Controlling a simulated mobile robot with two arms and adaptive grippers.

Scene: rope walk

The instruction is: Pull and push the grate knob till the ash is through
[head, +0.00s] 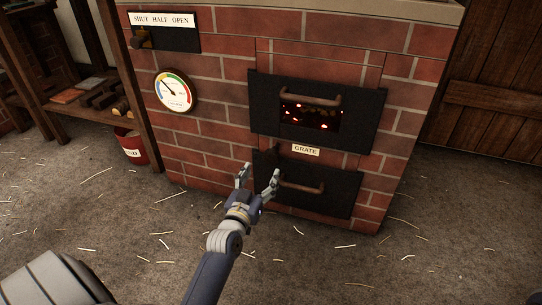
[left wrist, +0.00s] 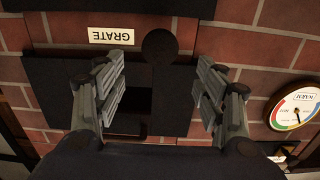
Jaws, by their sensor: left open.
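The grate knob (left wrist: 160,45) is a dark round knob in the left wrist view, beside the GRATE label (left wrist: 111,36), which appears upside down there. In the head view the GRATE label (head: 305,151) sits between the upper fire door (head: 262,107) and the lower door (head: 335,201); the knob is hard to make out against the dark metal. My left gripper (head: 259,173) is open in front of the lower door's upper left part. In the wrist view its fingers stand apart on either side of the knob, with nothing visibly gripped. Embers glow behind the upper window (head: 310,117). Ash cannot be made out.
Bar handles stick out from the upper door (head: 310,97) and lower door (head: 302,187). A gauge (head: 174,90) and a SHUT HALF OPEN plate (head: 163,20) are at left. A red bucket (head: 132,148) stands by wooden shelving. The straw-strewn floor is otherwise clear.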

